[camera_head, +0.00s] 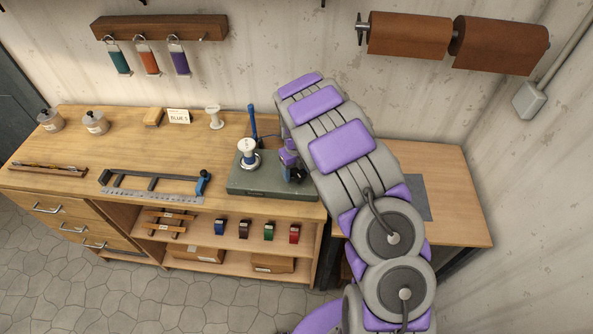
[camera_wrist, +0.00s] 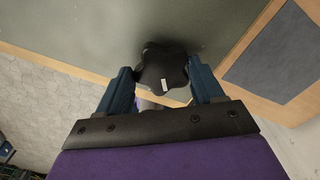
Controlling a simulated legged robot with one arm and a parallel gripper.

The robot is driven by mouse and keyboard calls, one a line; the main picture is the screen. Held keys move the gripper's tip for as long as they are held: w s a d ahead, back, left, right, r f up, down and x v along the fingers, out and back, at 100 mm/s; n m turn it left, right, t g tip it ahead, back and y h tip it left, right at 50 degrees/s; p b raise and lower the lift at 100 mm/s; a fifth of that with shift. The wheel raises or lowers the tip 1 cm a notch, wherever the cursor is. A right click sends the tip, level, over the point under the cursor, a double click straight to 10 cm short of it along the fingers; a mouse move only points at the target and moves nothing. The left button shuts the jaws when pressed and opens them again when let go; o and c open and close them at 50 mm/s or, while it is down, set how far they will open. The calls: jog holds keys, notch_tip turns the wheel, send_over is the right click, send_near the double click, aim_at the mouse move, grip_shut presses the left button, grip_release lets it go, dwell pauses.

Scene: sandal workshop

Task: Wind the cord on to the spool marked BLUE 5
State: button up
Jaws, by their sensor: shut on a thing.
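My gripper (camera_wrist: 162,78) is shut on a black lobed knob (camera_wrist: 164,60) with a small white mark, seen in the wrist view. The knob sits at the right end of a grey-green winder base (camera_head: 240,186) on the bench. A white spool (camera_head: 247,146) stands upright on the winder, with a dark blue part below its top. A blue lever (camera_head: 252,120) rises behind it. A card reading BLUE 5 (camera_head: 179,117) stands at the back of the bench. In the head view my arm partly hides the gripper and knob. I cannot make out a loose cord.
Another white spool (camera_head: 214,117) stands behind the winder. A clamp-like frame (camera_head: 150,184) and ruler (camera_head: 150,196) lie left of it. Several coloured items, one blue (camera_head: 219,229), sit on the shelf below. The bench's right part (camera_head: 450,190) is mostly clear around a grey mat (camera_head: 415,196).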

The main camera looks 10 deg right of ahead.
aim_at(296, 172)
jog(key=shift+w+r+m, duration=0.15)
jog(key=shift+w+m, duration=0.05)
jog(key=shift+m, duration=0.4)
jog(key=o, duration=1)
jog(key=shift+a, duration=0.1)
jog(key=shift+o, duration=0.2)
jog(key=shift+s, duration=0.1)
notch_tip(296, 172, up, 17)
jog(key=p, duration=0.1)
